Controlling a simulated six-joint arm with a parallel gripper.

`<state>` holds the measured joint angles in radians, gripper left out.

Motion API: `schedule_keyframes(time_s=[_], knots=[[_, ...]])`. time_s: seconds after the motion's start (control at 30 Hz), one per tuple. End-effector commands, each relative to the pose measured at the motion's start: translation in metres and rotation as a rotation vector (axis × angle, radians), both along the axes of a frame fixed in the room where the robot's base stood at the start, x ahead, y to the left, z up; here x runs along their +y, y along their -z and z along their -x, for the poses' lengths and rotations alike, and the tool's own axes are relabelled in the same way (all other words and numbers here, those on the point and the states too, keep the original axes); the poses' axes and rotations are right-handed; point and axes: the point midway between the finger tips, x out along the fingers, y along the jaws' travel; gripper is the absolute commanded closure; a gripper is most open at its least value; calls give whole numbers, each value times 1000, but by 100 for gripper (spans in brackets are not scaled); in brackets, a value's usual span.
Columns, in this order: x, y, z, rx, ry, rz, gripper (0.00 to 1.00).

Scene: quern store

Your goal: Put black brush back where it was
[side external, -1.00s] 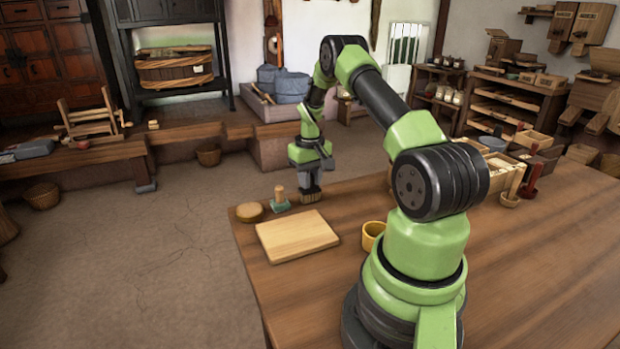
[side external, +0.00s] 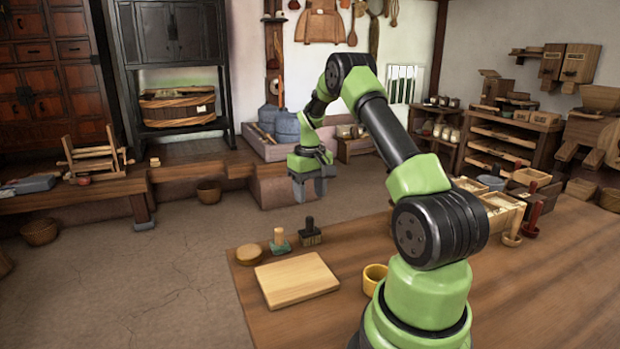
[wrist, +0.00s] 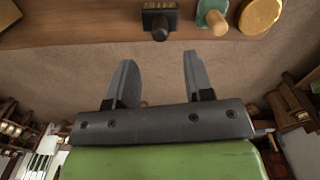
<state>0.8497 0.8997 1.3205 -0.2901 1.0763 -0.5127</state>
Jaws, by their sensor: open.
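The black brush (side external: 310,233) stands upright on the table near its far edge, with its black handle up and pale bristles down. Just left of it stands a green brush (side external: 280,241) with a wooden handle. My gripper (side external: 306,194) is open and empty, raised above and beyond the black brush, clear of it. In the wrist view the black brush (wrist: 160,20) shows at the top, beyond the spread fingers of my gripper (wrist: 155,68), with nothing between them. The green brush (wrist: 213,16) is to its right there.
A round wooden piece (side external: 249,254) and a pale wooden board (side external: 297,280) lie near the brushes. A yellow cup (side external: 374,279) stands right of the board. Boxes (side external: 500,212) line the table's right side. The table (side external: 350,240) is bare right of the black brush.

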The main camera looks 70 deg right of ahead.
Motion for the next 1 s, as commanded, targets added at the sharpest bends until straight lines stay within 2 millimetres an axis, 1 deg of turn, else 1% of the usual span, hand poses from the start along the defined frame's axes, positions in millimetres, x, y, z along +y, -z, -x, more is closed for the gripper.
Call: schedule_keyframes(time_s=[0.03, 0.1, 0.27, 0.37, 0.43, 0.47, 0.5, 0.57, 0.6, 0.67, 0.7, 0.77, 0.8, 0.87, 0.9, 0.97, 1.0], knots=[[0, -11, 0, -3, 1, 4, 52], [0, -22, 0, -2, 1, 3, 52], [1, -39, 0, -2, 0, 1, 52], [10, -53, -6, -17, -11, 10, 52], [27, -71, -13, -44, -27, 25, 52], [37, -81, -16, -59, -36, 32, 52], [53, -95, -21, -86, -48, 41, 52], [82, -118, -25, -129, -70, 55, 52], [102, -132, -26, -162, -85, 62, 52], [133, -152, -23, -213, -107, 68, 52], [153, -163, -18, -246, -121, 71, 52], [182, -177, -9, -298, -141, 69, 52], [201, -185, -1, -333, -154, 64, 52], [227, -194, 13, -384, -173, 54, 52], [243, -199, 25, -420, -187, 46, 52], [265, -202, 42, -470, -205, 26, 52], [277, -203, 54, -501, -217, 13, 52]])
